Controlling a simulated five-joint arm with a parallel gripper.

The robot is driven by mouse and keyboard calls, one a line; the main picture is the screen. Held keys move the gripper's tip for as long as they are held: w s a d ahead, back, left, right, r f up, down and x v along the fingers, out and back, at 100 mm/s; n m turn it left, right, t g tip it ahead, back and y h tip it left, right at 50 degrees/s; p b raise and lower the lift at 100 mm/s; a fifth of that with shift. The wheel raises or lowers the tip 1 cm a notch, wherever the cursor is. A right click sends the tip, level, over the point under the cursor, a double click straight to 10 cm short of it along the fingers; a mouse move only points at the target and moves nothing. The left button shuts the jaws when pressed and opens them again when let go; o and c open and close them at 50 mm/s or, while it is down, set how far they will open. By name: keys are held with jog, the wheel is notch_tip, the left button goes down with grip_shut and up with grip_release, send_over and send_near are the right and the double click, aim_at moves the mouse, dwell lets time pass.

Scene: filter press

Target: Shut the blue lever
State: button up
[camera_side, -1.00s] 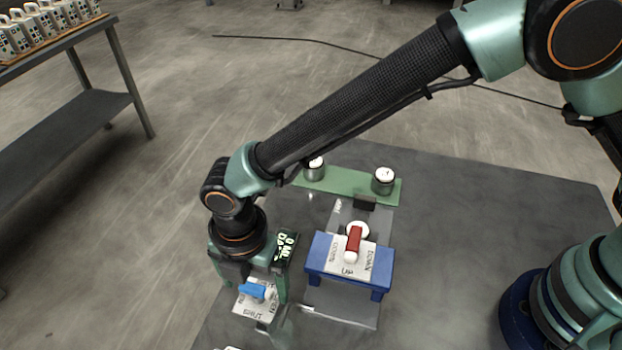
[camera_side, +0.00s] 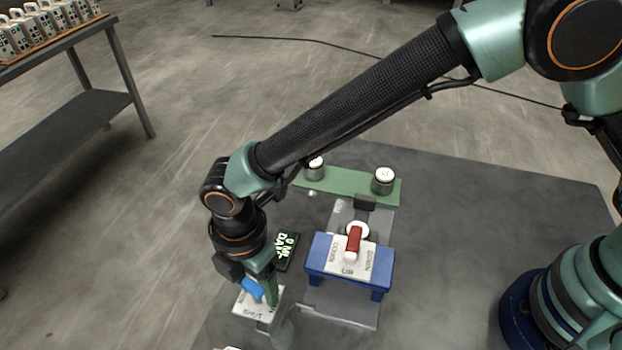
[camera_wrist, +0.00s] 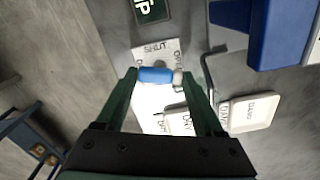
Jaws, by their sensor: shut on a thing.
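The blue lever (camera_side: 252,289) sits on a white label plate (camera_side: 246,303) at the table's front left in the side view. In the wrist view the blue lever (camera_wrist: 156,75) lies crosswise between my fingertips, with its pale end to the right. The plate (camera_wrist: 150,50) there carries the words SHUT and OPEN. My gripper (camera_wrist: 158,75) is shut on the lever, a finger at each end. In the side view my gripper (camera_side: 262,294) points down at the lever, and a finger hides part of it.
A red lever (camera_side: 354,243) stands on a blue bridge-like stand (camera_side: 320,264) to the right. A dark display (camera_side: 287,250) is just behind my gripper. Two round gauges (camera_side: 383,181) sit on a green strip at the back.

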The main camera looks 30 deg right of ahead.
aim_at(256, 286)
jog(key=m, duration=1.4)
jog(key=shift+r, duration=0.1)
dwell(0.6)
jog(key=o, duration=1.4)
notch_tip(256, 286, up, 12)
jog(key=shift+r, duration=0.1)
